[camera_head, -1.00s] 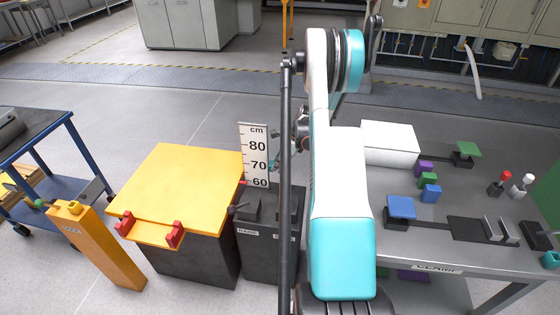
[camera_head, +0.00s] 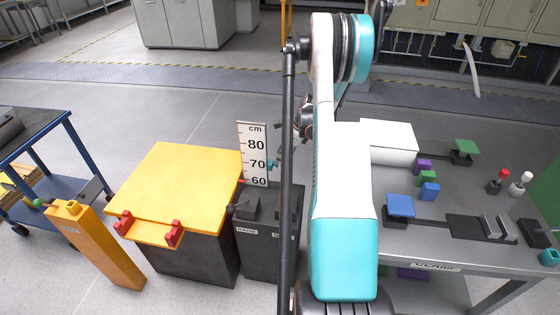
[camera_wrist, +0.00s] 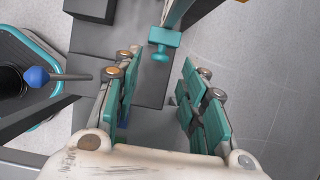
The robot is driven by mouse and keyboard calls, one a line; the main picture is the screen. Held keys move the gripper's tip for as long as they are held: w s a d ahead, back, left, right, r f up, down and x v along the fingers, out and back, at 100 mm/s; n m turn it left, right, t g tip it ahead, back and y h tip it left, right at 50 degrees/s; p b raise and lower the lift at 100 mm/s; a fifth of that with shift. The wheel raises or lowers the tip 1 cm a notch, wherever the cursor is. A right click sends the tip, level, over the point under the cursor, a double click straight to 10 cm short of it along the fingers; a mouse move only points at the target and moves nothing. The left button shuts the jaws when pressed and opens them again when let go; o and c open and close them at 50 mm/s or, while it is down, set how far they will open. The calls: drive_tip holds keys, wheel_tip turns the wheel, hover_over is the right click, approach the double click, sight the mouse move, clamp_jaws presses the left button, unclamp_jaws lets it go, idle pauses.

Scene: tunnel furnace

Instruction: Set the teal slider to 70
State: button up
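The teal slider (camera_wrist: 163,40) shows in the wrist view as a small block with a round knob, beside an upright post. My gripper (camera_wrist: 157,75) is open and empty, with teal pads on both fingers. The slider lies just beyond the fingertips, ahead of the gap between them. In the head view a small teal piece (camera_head: 273,165) shows right of the cm scale (camera_head: 252,153), which reads 80, 70 and 60. A red mark (camera_head: 242,182) sits near 60. My arm hides much of the gripper and post there.
A yellow-topped box (camera_head: 185,185) stands left of the scale. The grey table (camera_head: 460,200) at right holds a white box (camera_head: 388,142), a blue block (camera_head: 400,206) and several small parts. A blue-handled lever (camera_wrist: 40,76) is at left in the wrist view.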

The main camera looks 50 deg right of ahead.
drive_tip(key=v, duration=0.8)
drive_tip(key=shift+a, duration=0.1)
